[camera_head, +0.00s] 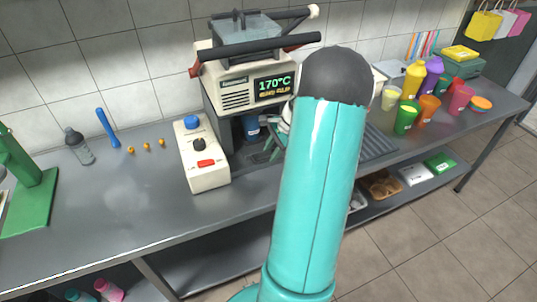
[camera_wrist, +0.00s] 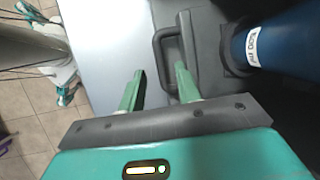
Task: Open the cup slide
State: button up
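The cup sealing machine (camera_head: 225,97) stands on the counter with a lit 170°C display. In the wrist view the dark cup slide (camera_wrist: 212,45) has a U-shaped handle (camera_wrist: 157,45) on its left edge. A blue cup (camera_wrist: 285,48) with a white label sits at the slide; it also shows under the machine in the head view (camera_head: 251,127). My gripper (camera_wrist: 159,70) is open, its green fingers on either side of the handle bar, with the right finger appearing inside the loop. Contact is unclear. My arm hides much of the slide in the head view.
A control box (camera_head: 205,172) with knobs and a red switch stands left of the machine. Colored cups (camera_head: 406,117) and a drain grate (camera_head: 377,142) are to the right. A bottle (camera_head: 78,148) and green press (camera_head: 28,190) are at left. The front left counter is clear.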

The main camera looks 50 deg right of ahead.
jog(key=shift+x, duration=1.2)
jog(key=shift+r, duration=0.1)
jog(key=shift+c, duration=0.4)
grip_shut()
jog(key=s+a, duration=0.5)
jog(key=s, duration=0.3)
jog(key=s+a, duration=0.5)
jog(key=s, duration=0.3)
jog(key=shift+s, duration=0.3)
jog(key=shift+o, duration=0.4)
grip_release()
